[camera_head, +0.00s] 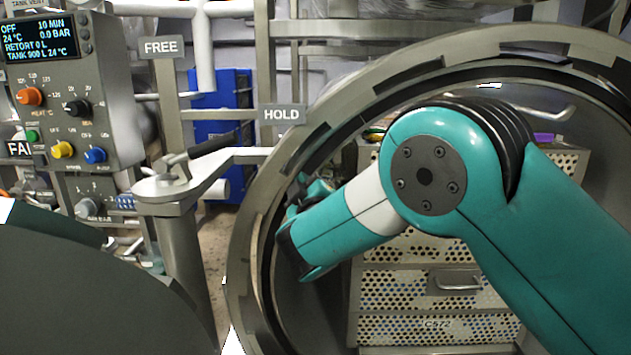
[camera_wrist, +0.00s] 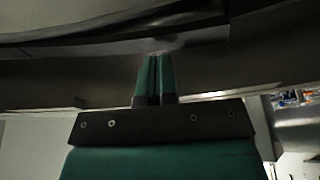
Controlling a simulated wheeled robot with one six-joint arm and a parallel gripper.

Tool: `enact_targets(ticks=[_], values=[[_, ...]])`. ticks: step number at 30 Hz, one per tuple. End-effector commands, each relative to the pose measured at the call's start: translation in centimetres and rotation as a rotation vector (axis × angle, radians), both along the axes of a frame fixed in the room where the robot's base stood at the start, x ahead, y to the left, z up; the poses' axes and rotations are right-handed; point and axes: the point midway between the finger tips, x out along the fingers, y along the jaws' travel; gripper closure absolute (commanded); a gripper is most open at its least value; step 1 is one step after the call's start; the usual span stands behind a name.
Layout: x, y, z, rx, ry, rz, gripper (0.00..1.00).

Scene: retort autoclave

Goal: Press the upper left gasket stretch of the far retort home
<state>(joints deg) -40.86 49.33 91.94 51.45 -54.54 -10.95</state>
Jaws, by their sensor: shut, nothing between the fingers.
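The far retort's round mouth (camera_head: 243,235) fills the right half of the head view, with a metal rim. A dark gasket band (camera_head: 398,84) runs along the inside of the rim at the upper left. In the head view my arm reaches into the mouth at the left, and my gripper is largely hidden behind its wrist. In the wrist view my gripper (camera_wrist: 154,58) is shut and empty, its green fingers side by side.
Perforated metal baskets (camera_head: 385,283) stand inside the retort behind my arm. A control box (camera_head: 70,95) is at the left, near a post with a lever (camera_head: 195,150) and signs reading FREE (camera_head: 161,47) and HOLD (camera_head: 282,115). A dark rounded surface (camera_head: 90,290) fills the lower left.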

Motion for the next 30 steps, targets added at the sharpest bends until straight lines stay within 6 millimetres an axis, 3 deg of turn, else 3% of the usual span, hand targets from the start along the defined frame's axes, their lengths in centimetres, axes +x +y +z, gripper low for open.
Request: enact_targets(ticks=[30], values=[[1.2, 0.0, 0.1, 0.000, 0.001, -0.001, 1.00]])
